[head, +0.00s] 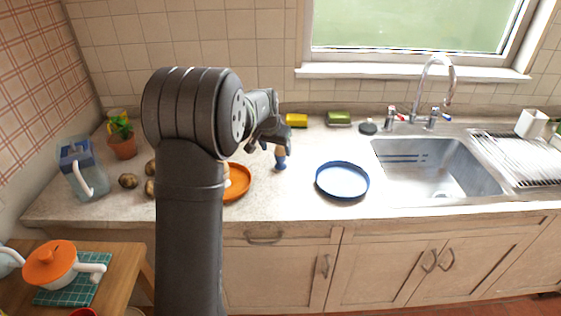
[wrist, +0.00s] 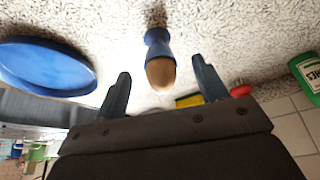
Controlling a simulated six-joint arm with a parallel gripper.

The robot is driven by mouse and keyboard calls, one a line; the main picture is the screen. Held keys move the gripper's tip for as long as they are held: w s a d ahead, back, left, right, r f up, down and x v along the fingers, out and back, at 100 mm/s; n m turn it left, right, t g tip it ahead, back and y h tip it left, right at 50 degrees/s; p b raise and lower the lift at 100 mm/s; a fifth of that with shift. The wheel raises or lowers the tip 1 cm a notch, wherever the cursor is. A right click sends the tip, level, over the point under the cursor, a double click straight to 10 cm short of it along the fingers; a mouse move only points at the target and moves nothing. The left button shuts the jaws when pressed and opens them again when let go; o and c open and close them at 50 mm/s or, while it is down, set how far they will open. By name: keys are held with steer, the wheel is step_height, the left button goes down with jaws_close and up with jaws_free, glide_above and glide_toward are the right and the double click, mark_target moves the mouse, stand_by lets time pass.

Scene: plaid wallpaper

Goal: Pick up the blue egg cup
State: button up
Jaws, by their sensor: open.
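The blue egg cup (head: 280,163) stands on the counter, with a brown egg (head: 280,151) in its top. In the wrist view the blue egg cup (wrist: 157,42) is at the top centre, with the egg (wrist: 160,72) pointing toward my gripper. My gripper (head: 268,143) is just above and left of the cup in the head view. In the wrist view my gripper (wrist: 160,84) is open, its two fingers apart on either side of the egg's line. Nothing is between the fingertips that I can see touching them.
A blue plate (head: 342,180) lies right of the cup, and an orange plate (head: 236,183) lies left, partly hidden by my arm. A yellow sponge (head: 296,120) and green sponge (head: 339,118) lie behind. The sink (head: 436,168) is further right.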

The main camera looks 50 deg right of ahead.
mark_target(280, 157)
steer(key=shift+x, duration=3.5)
steer(key=shift+d+r, duration=0.1)
steer(key=shift+d, duration=0.05)
steer(key=shift+c, duration=0.3)
steer(key=c, duration=0.9)
